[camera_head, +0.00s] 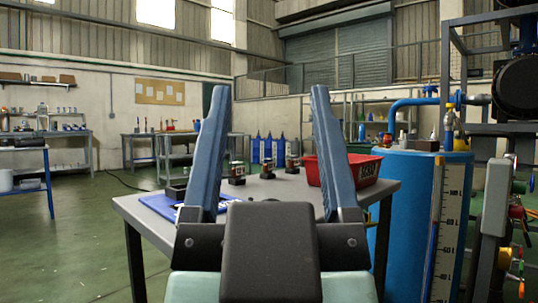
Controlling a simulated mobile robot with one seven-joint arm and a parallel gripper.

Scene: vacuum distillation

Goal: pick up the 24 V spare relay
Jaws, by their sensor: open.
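My gripper (270,92) fills the middle foreground, its two blue fingers spread wide apart with nothing between them. Beyond it is a grey table (282,187).
A red bin (365,170) stands on the table's right side. A blue sheet or folder (160,206) lies at the left, beside a small dark tray (177,190). A large blue tank (408,220) and pipework stand close on the right. The floor at left is open.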

